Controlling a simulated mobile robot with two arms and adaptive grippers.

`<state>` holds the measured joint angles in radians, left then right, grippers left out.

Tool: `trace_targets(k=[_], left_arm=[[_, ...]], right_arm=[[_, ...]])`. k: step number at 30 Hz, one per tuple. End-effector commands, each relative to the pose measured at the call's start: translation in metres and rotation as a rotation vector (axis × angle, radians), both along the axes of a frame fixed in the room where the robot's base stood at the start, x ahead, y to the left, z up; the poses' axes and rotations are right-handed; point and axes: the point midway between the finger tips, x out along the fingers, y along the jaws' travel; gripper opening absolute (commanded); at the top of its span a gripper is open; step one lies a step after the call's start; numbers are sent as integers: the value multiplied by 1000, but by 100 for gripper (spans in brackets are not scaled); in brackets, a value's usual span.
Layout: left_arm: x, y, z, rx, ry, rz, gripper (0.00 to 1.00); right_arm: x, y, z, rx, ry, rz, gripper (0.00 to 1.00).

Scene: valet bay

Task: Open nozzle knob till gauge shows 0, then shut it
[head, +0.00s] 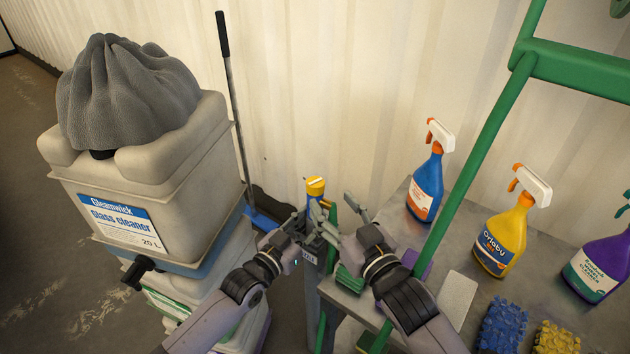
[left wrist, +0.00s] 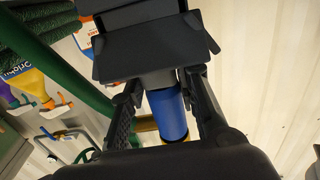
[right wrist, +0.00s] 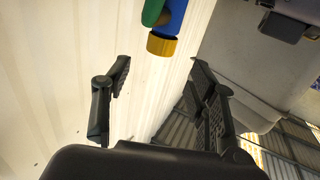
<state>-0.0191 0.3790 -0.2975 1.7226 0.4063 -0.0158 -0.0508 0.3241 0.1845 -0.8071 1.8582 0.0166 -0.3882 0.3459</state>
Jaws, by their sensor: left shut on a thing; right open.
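The nozzle stands upright in the head view, with a blue body (head: 313,198) and a yellow knob (head: 316,184) on top. My left gripper (head: 305,224) is shut on the blue body from the left; the left wrist view shows the blue cylinder (left wrist: 167,116) between its fingers. My right gripper (head: 334,208) is open and empty at the nozzle's right, just below knob height. In the right wrist view the yellow end (right wrist: 162,46) of a blue part, with a green piece (right wrist: 153,12) beside it, lies beyond the open fingers. I cannot make out a gauge or its reading.
A large glass cleaner container (head: 190,165) with a grey cloth stands at left. A workbench (head: 408,238) at right carries an orange-topped blue bottle (head: 427,180), a yellow bottle (head: 503,238) and a purple one (head: 600,262). A green frame post (head: 470,165) rises close by my right arm.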

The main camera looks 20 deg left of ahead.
Motion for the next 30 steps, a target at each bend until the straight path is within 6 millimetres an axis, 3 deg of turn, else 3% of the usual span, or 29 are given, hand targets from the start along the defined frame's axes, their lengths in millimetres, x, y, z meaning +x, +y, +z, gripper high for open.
trace_targets(k=[6, 13, 27, 30], left_arm=[[0, 0, 1, -1, -2, 0, 0], [0, 0, 1, -1, -2, 0, 0], [0, 0, 1, 0, -1, 0, 0], [0, 0, 1, 0, -1, 0, 0]], right_arm=[[34, 32, 1, 1, -3, 0, 53], [56, 54, 0, 1, -1, 0, 53], [64, 62, 0, 1, -1, 1, 53], [64, 62, 0, 1, -1, 1, 47]])
